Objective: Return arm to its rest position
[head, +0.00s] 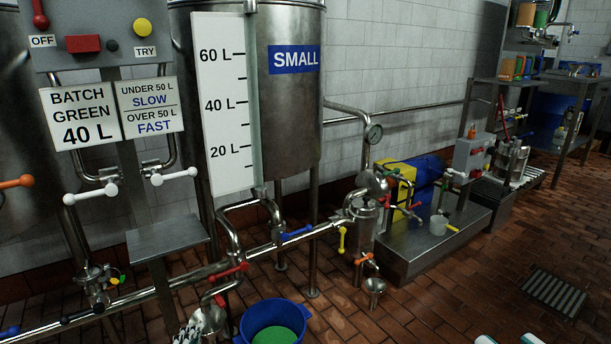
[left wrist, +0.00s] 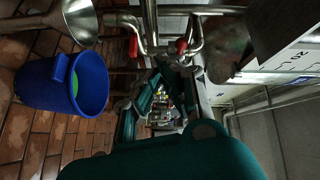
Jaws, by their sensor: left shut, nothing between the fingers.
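My left gripper (left wrist: 152,100) shows in the left wrist view as dark teal fingers beyond a broad teal body. It is shut and empty. It touches no valve or bucket that I can make out. White and teal parts at the bottom right edge of the head view are mine, mostly cut off by the frame. My right gripper is not identifiable. A blue bucket (head: 272,321) with green contents stands on the floor; it is at the left in the left wrist view (left wrist: 65,88). A metal funnel (left wrist: 80,18) shows above it there.
The SMALL tank (head: 290,110) has a level scale (head: 222,100). A red valve handle (head: 228,271) and a blue one (head: 297,233) sit on the pipework below. A metal platform (head: 425,240) stands further right. The brick floor is clear around the drain grate (head: 553,292).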

